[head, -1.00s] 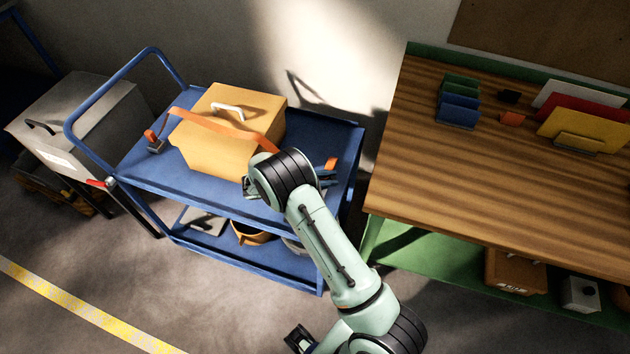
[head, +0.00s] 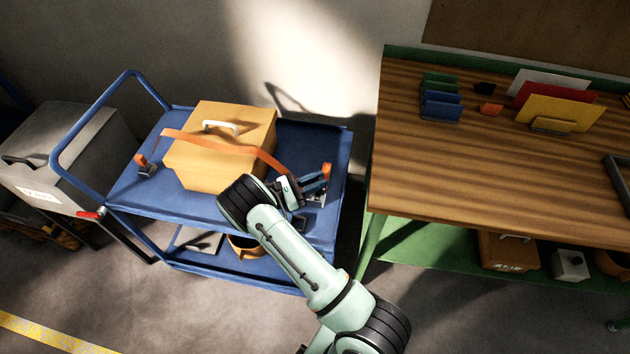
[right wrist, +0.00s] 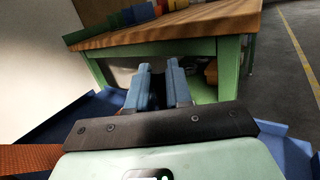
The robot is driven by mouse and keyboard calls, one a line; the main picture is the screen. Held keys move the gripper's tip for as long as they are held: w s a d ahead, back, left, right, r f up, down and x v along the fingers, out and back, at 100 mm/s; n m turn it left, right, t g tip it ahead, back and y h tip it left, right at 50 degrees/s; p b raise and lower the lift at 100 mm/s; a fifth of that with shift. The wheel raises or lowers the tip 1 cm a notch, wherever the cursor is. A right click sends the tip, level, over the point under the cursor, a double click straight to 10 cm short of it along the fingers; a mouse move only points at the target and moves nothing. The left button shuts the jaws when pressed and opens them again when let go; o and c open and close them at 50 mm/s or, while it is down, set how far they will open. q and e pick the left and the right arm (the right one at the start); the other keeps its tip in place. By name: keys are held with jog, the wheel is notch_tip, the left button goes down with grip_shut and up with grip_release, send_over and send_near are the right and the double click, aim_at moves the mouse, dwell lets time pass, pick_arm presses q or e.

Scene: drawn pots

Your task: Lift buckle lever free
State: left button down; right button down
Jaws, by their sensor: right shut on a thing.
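A yellow box (head: 215,165) with a white handle sits on the blue trolley (head: 205,212). An orange strap (head: 228,143) runs over it, from a metal fitting (head: 146,168) on the left to the trolley's right side. My right gripper (head: 324,178) is at the right end of the strap, beside the grey metal buckle (head: 317,199). Its blue fingers are shut on the buckle lever, which they mostly hide. In the right wrist view the fingers (right wrist: 158,72) stand close together with a dark part between them. My left gripper is not in view.
A wooden workbench (head: 470,180) with coloured racks and panels stands to the right. A grey case (head: 62,160) stands left of the trolley. A wall is behind. The trolley's lower shelf holds an orange-brown bowl (head: 243,247). Open floor lies in front.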

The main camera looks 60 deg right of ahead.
jog(key=c, duration=1)
grip_release()
jog(key=shift+c, duration=0.2)
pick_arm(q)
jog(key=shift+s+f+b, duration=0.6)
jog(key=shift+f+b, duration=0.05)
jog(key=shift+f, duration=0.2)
pick_arm(e)
jog(key=v, duration=1.3)
jog(key=shift+w+a+f, duration=0.1)
jog(key=shift+a+f, duration=0.05)
jog(key=shift+a, duration=0.05)
